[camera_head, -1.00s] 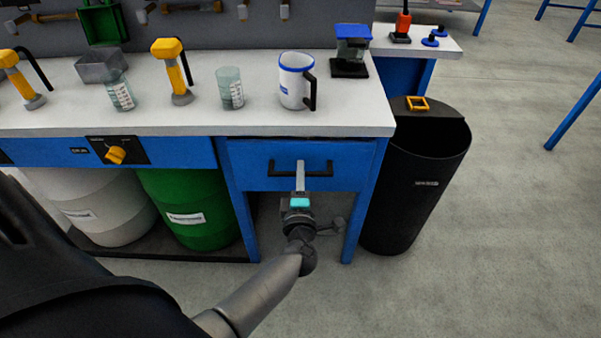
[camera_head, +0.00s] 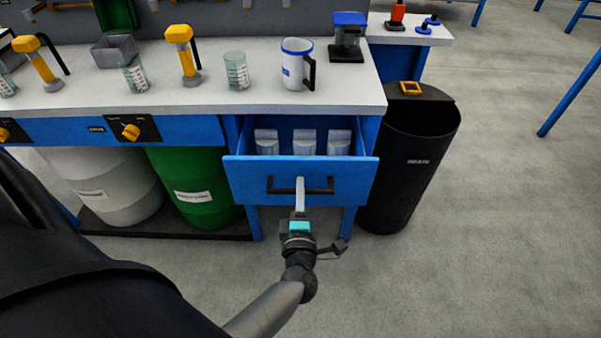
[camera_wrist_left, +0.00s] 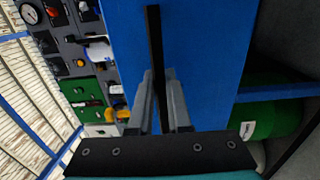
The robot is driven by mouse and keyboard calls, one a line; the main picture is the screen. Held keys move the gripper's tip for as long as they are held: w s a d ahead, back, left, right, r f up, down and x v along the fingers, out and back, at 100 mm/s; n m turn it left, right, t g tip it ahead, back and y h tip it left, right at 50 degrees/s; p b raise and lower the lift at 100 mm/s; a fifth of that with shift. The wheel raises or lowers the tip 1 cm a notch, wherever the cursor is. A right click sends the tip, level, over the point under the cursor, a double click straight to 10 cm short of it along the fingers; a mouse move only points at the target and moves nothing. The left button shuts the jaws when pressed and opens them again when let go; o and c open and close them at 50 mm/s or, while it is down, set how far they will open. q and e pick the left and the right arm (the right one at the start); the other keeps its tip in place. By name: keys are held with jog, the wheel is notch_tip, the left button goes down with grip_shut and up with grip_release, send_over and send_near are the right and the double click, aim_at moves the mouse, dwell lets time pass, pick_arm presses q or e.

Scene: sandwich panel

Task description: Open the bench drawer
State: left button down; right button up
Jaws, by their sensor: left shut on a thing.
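The blue bench drawer (camera_head: 240,180) is pulled partly out of the bench, and several pale packages (camera_head: 304,141) show inside it. Its black bar handle (camera_head: 325,186) is on the front panel. My left gripper (camera_head: 300,188) is shut on the handle, coming from the front. In the left wrist view the two grey fingers (camera_wrist_left: 160,90) stand on either side of the black handle (camera_wrist_left: 154,40), with the blue drawer front (camera_wrist_left: 205,50) behind. My right gripper is not in view.
On the white benchtop (camera_head: 200,101) stand a white mug (camera_head: 292,68), a beaker (camera_head: 236,72) and yellow-handled tools. A black bin (camera_head: 405,165) stands close right of the drawer. Green (camera_head: 190,190) and white drums sit under the bench at left. The floor in front is clear.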

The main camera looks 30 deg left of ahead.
pick_arm(q)
jog(key=p+v, duration=0.1)
jog(key=v, duration=0.9)
jog(key=shift+s, duration=0.25)
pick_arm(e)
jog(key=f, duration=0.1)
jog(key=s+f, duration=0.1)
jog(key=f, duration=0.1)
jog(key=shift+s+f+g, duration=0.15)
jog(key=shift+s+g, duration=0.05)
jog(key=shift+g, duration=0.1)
pick_arm(q)
jog(key=shift+d, duration=0.15)
jog(key=c, duration=0.9)
grip_release()
jog(key=shift+o, duration=0.2)
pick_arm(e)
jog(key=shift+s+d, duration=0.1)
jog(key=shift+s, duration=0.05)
